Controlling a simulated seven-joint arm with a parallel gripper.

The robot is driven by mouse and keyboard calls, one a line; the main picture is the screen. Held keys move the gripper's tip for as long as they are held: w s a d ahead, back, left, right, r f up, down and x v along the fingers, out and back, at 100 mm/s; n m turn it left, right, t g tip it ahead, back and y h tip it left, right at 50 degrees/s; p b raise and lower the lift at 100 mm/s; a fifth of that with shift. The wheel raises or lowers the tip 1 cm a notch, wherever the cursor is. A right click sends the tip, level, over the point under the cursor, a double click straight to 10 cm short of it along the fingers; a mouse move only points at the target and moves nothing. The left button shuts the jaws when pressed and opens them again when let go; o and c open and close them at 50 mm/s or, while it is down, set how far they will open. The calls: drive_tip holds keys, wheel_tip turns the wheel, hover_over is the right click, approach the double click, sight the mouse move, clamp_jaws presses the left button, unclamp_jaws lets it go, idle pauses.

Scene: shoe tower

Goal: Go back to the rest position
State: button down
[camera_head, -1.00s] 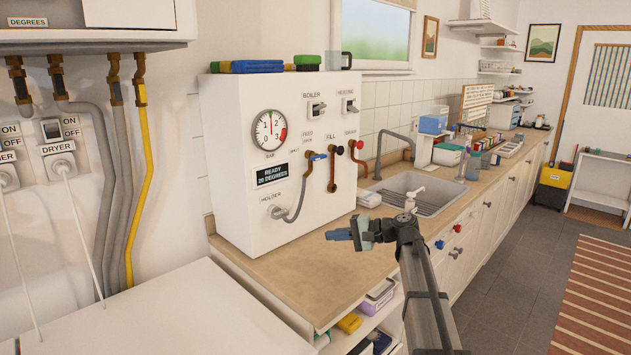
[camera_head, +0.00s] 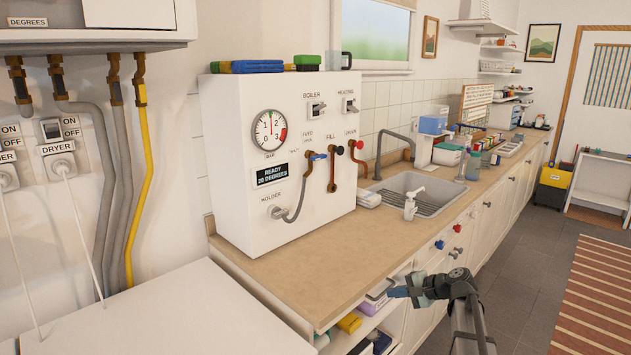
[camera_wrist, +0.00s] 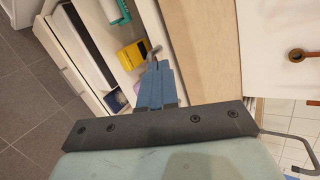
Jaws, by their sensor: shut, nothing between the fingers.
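My gripper (camera_head: 395,292) is in front of the counter's front edge in the head view, low, beside the open shelves. Its fingers point left. In the wrist view my gripper (camera_wrist: 152,72) shows its two blue-grey fingers pressed together with nothing between them. The gripper touches no object that I can make out.
The white boiler (camera_head: 285,150) stands on the wooden counter (camera_head: 290,285). A sink (camera_head: 420,190) with a soap bottle (camera_head: 411,203) lies behind. Below the counter, open shelves hold a yellow item (camera_head: 349,323) and boxes.

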drive_tip(key=s+a+f+n+g+h, duration=0.1)
drive_tip(key=s+a+f+g, duration=0.15)
drive_tip(key=s+f, duration=0.6)
drive_tip(key=s+a+f+n+g+h, duration=0.1)
drive_tip(key=s+a+f+g+h, duration=0.3)
drive_tip(key=f, duration=0.8)
drive_tip(key=s+a+f+n+y, duration=0.1)
drive_tip(key=s+f, duration=0.7)
drive_tip(key=f, duration=0.3)
drive_tip(key=s+f+n+g+h, duration=0.2)
drive_tip(key=s+f, duration=0.2)
drive_tip(key=s, duration=0.6)
drive_tip(key=s+f+n+g+h, duration=0.2)
drive_tip(key=s+f, duration=0.3)
drive_tip(key=s, duration=0.6)
drive_tip(key=s+f+n+g+h, duration=0.1)
drive_tip(key=s+f+n+g, duration=0.2)
drive_tip(key=s, duration=0.8)
wheel_tip(320, 180, down, 2)
drive_tip(key=shift+s+d+f+h, duration=0.25)
drive_tip(key=shift+d+h, duration=0.1)
drive_tip(key=shift+h, duration=0.05)
